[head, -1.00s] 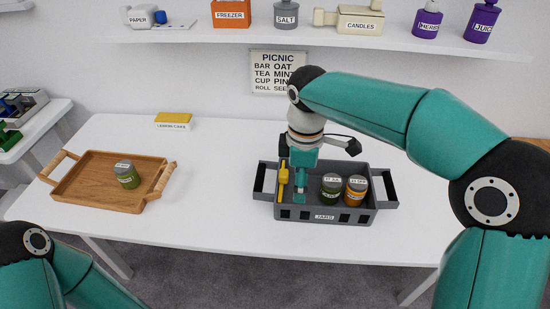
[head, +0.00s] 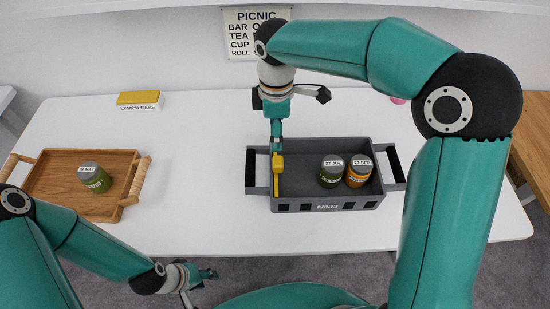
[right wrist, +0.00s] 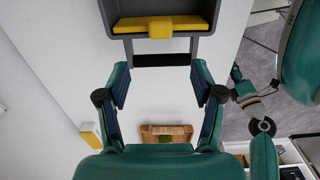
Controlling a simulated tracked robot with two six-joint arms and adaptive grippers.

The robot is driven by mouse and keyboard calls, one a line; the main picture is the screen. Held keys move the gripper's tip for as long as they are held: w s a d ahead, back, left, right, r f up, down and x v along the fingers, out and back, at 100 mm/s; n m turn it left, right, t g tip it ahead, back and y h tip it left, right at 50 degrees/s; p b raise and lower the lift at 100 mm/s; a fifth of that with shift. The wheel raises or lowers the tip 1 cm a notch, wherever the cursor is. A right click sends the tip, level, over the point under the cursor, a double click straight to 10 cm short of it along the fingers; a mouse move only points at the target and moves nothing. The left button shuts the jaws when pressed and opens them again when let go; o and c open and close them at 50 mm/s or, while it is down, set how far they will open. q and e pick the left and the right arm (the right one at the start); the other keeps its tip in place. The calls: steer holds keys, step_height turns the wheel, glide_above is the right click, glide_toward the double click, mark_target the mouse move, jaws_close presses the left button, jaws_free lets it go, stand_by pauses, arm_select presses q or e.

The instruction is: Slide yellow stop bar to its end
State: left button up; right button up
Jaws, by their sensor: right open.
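The yellow stop bar (head: 278,178) lies across the left end of the grey crate (head: 325,203), close along its end wall. In the right wrist view the bar (right wrist: 190,23) spans the crate's width, with a raised yellow block at its middle. Two lidded jars stand right of it: a green one (head: 331,174) and an orange one (head: 357,176). My right gripper (head: 277,143) is over the crate's left end, at the bar's upper end in the head view; contact cannot be told. The right wrist view shows its fingers (right wrist: 160,75) apart and empty. My left gripper (head: 208,274) is low at the front, its opening unclear.
A wooden tray (head: 55,170) with a green jar (head: 94,177) stands at the left. A yellow lemon cake box (head: 139,100) is at the back left. The crate has handles (head: 395,165) at both ends. White tabletop (head: 195,165) is clear between tray and crate.

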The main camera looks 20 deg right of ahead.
mark_target(276, 160)
step_height(276, 160, down, 12)
steer(key=shift+f+p, duration=0.2)
steer(key=shift+p, duration=0.25)
jaws_close()
